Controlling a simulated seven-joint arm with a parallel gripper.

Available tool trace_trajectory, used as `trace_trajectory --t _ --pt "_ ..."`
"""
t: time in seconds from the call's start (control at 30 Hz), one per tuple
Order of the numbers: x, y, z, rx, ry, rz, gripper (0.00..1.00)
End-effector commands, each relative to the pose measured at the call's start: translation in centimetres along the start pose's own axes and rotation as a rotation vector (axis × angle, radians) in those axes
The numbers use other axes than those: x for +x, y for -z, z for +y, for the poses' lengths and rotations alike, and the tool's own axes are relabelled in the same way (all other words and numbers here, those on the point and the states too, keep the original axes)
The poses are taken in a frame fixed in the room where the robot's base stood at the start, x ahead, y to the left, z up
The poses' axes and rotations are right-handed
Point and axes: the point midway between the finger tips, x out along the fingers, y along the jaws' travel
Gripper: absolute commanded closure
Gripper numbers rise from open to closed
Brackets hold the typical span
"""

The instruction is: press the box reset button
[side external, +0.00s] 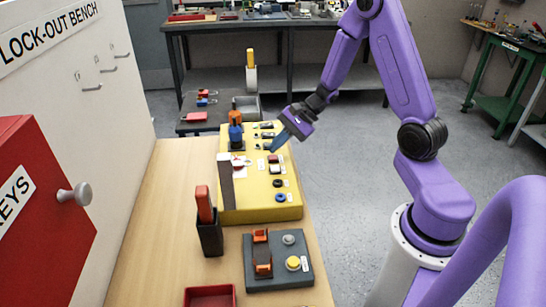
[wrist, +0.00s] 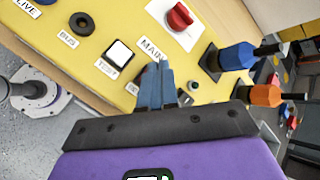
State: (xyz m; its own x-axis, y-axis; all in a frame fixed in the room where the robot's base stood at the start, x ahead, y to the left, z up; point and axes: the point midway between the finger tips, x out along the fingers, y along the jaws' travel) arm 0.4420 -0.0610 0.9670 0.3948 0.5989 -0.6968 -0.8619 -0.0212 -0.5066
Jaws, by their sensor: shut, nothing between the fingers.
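The yellow box (side external: 240,206) stands on the wooden bench and carries several buttons, sockets and labels. My gripper (side external: 273,146) is shut and empty, with its blue fingers pointing down over the right part of the box top. In the wrist view the fingertips (wrist: 161,66) are near the MAIN label. A white square (wrist: 119,52) in a black frame, labelled TEST, is left of them. A red knob (wrist: 180,15) on a white plate is beyond them. A black ring (wrist: 81,22) is further left. I cannot read a reset label; my fingers and palm hide part of the panel.
Blue (wrist: 236,56) and orange (wrist: 264,95) handled parts stand close to the fingers' right. A grey unit (side external: 256,282) with a yellow button (side external: 292,263) sits nearer on the bench. A dark holder (side external: 209,237) with a red-handled thing stands beside the box.

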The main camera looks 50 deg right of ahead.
Motion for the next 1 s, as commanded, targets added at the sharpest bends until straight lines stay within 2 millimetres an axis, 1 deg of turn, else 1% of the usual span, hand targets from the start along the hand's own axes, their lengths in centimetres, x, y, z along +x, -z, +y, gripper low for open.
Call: trace_trajectory --t 0.17,0.7,1.0 --pt "-0.3 -0.2 -0.2 -0.003 0.001 0.000 1.00" --pt "-3.3 -2.4 -2.4 -0.002 0.002 0.000 1.00" --pt "-3.5 -2.5 -2.5 -0.001 0.000 0.000 1.00"
